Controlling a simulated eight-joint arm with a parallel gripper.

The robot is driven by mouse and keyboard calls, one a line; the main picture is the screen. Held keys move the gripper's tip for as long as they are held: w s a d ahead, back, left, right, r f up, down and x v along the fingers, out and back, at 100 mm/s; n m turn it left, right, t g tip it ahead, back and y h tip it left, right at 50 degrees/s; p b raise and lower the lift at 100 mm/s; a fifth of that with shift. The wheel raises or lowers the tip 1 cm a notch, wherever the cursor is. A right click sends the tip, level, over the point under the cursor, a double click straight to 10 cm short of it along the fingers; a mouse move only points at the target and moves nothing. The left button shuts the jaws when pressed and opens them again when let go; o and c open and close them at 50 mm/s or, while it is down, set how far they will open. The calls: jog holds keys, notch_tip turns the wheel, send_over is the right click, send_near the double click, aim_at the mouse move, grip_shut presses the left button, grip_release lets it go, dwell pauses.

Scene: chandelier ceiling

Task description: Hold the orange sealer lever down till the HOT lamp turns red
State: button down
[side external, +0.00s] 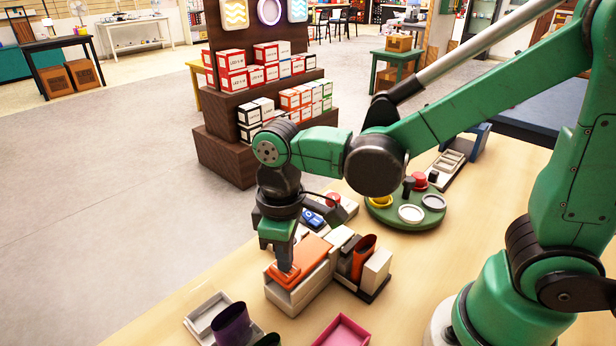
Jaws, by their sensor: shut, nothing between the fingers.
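The orange sealer lever (308,257) lies along the top of the pale sealer body (298,297), near the table's front left edge. My gripper (286,266) points straight down over the lever's near end. Its fingers are shut and empty, and the tips appear to touch the lever top. Whether the lever is fully down I cannot tell. No lamp marked HOT can be made out; part of the sealer is hidden behind my gripper.
Right of the sealer stands a rack (368,277) with orange and white pieces. Behind is a box with a red knob (333,198). A green turntable (398,218) holds rings. A grey tray (206,314), dark purple cup (232,325) and pink tray (342,332) are in front.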

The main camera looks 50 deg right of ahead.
jog(key=shift+d+f, duration=0.15)
jog(key=shift+f, duration=0.8)
jog(key=shift+r, duration=0.1)
dwell(2.2)
jog(key=shift+a+r, duration=0.2)
jog(key=shift+r, duration=1.9)
jog(key=shift+a+r, duration=0.15)
jog(key=shift+r, duration=1.95)
jog(key=shift+d, duration=0.1)
jog(key=d+m+t, duration=0.2)
jog(key=d, duration=0.1)
jog(key=d+m+t, duration=0.2)
jog(key=d, duration=0.1)
jog(key=d+m+t, duration=0.2)
jog(key=d+t, duration=0.1)
jog(key=d, duration=0.1)
jog(key=shift+f, duration=0.35)
jog(key=shift+a, duration=0.1)
